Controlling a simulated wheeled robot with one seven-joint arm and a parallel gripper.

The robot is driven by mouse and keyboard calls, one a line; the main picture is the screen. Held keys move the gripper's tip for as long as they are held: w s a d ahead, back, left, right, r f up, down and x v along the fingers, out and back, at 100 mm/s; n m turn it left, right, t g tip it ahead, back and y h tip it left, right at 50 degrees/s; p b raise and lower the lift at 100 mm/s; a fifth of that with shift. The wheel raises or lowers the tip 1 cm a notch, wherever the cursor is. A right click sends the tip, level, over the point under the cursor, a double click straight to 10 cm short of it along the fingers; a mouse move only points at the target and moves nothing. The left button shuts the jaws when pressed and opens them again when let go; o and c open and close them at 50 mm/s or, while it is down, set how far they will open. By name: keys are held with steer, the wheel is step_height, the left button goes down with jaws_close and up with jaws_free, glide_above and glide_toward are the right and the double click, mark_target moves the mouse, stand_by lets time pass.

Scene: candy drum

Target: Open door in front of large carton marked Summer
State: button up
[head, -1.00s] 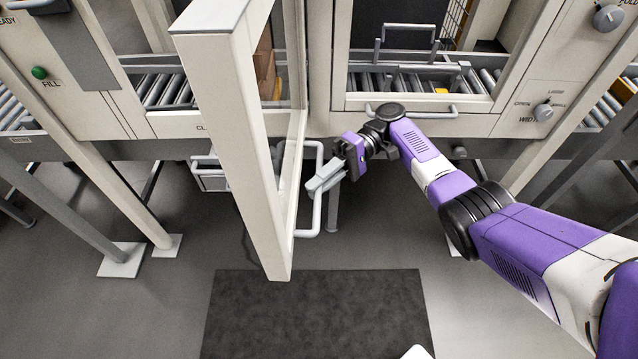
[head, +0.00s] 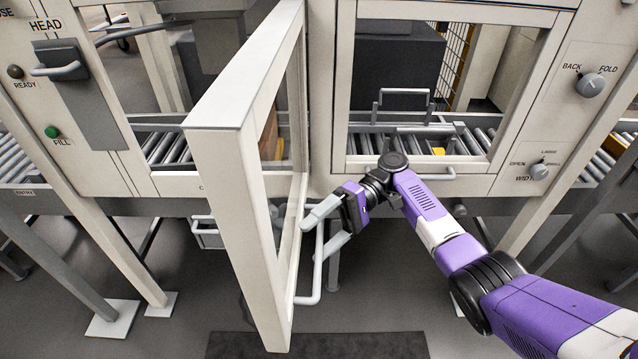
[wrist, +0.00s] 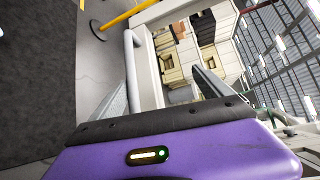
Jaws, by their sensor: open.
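The pale framed door (head: 215,140) with a window stands swung out toward me, left of centre in the head view. Part of a brown carton (head: 268,137) shows through its window; no Summer marking is readable. The door's white bar handle (head: 318,272) is on its right-hand face. My gripper (head: 312,242) is open at this handle, its fingers spread. In the wrist view the handle bar (wrist: 133,60) runs between the fingers, closer to the left one. I cannot tell whether a finger touches it.
A second, shut door (head: 480,185) with a handle is to the right, partly behind my arm. Rollers (head: 165,148) run behind the doors. A panel with knobs (head: 590,85) is at the right. A dark mat (head: 320,345) lies on the open floor below.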

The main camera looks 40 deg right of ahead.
steer(key=shift+o, duration=1.2)
step_height(320, 180, up, 8)
steer(key=shift+d+r, duration=0.15)
steer(key=shift+r, duration=0.1)
step_height(320, 180, up, 2)
steer(key=c, duration=0.7)
steer(key=shift+r, duration=2.6)
steer(key=shift+c, duration=0.3)
